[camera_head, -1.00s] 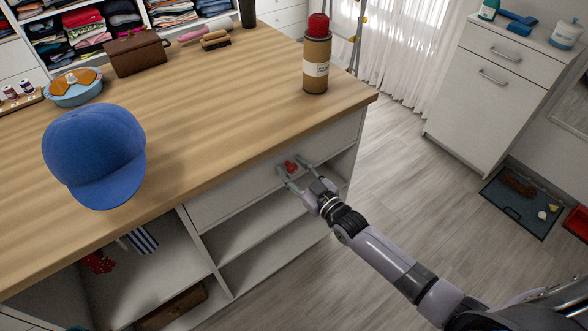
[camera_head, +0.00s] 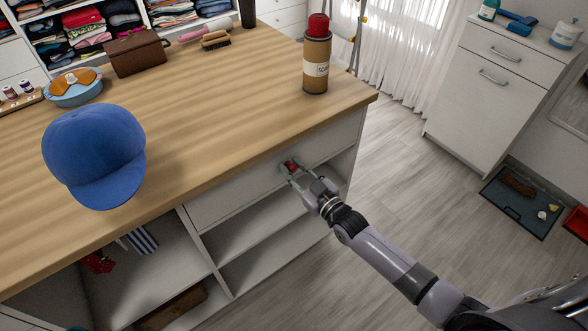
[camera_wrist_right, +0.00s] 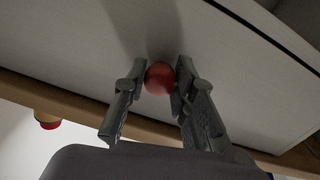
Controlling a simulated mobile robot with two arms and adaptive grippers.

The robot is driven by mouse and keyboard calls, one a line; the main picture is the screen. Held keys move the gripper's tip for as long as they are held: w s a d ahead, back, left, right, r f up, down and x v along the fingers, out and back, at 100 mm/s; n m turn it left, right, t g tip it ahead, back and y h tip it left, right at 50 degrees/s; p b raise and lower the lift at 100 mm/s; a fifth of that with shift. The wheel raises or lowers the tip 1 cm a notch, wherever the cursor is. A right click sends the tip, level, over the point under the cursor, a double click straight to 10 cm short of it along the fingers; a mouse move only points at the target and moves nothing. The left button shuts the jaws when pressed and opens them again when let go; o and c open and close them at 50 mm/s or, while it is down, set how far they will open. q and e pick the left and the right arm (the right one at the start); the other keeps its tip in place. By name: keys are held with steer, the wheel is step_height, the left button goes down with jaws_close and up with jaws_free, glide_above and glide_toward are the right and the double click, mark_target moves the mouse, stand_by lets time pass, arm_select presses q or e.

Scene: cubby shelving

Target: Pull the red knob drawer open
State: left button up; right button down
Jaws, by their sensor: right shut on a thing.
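The red knob (camera_head: 291,166) sits on the front of a white drawer (camera_head: 235,197) under the wooden worktop. In the right wrist view the red knob (camera_wrist_right: 160,78) is round and lies between the two fingers. My right gripper (camera_head: 290,168) is shut on the knob, with its fingers at both sides of it. The right gripper also shows in the right wrist view (camera_wrist_right: 159,85). The drawer front looks flush with the cabinet. My left gripper is not in view.
A blue cap (camera_head: 93,155) and a brown canister with a red lid (camera_head: 316,70) stand on the worktop (camera_head: 200,110). Open cubbies (camera_head: 255,235) lie below the drawer.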

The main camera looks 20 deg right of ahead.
steer(key=shift+s, duration=0.1)
steer(key=p+v, duration=0.7)
steer(key=v, duration=1.3)
steer(key=shift+s, duration=0.3)
steer(key=c, duration=1.3)
jaws_free()
